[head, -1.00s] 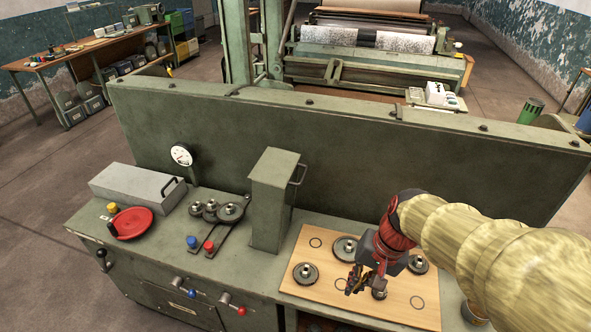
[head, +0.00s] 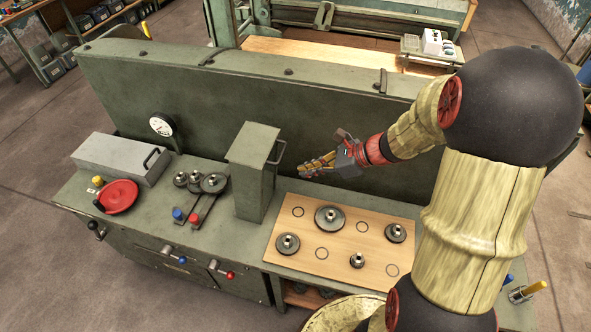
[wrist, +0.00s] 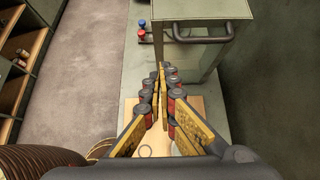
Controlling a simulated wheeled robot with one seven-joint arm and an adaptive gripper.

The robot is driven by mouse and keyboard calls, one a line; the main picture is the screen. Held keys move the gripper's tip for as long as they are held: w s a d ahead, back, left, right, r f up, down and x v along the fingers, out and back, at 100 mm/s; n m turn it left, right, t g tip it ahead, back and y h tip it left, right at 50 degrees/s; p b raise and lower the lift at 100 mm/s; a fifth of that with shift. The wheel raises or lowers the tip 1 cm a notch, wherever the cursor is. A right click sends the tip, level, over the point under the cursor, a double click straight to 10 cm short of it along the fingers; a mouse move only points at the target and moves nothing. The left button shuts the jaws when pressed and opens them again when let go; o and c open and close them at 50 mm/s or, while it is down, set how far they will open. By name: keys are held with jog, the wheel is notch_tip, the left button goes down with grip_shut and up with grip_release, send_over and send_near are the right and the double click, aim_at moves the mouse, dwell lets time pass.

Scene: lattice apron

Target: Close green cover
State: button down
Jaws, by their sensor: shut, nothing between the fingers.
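A tall narrow green box-like cover (head: 250,180) stands upright on the green bench, left of the wooden board. A dark handle (head: 276,153) sticks out from its right side near the top. In the wrist view the cover (wrist: 200,9) is at the top, with its handle (wrist: 203,36) below the top edge. My gripper (head: 303,169) is to the right of the cover and handle, above the bench, apart from both. Its fingers are together and empty; they show in the wrist view (wrist: 161,70) pointing toward the cover's side below the handle.
The wooden board (head: 285,258) with several metal gears lies right of the cover. Left of it are gears on dark arms with red and blue knobs (head: 194,218), a red dish (head: 118,196) and a grey box (head: 121,159). A high green panel (head: 230,100) rises behind.

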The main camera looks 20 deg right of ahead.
aim_at(261, 179)
jog(key=x, duration=0.4)
jog(key=a+r+x, duration=0.1)
jog(key=x, duration=0.2)
jog(key=w+r+x, duration=0.1)
jog(key=x, duration=0.3)
jog(key=shift+w+a, duration=0.1)
jog(key=shift+a, duration=0.35)
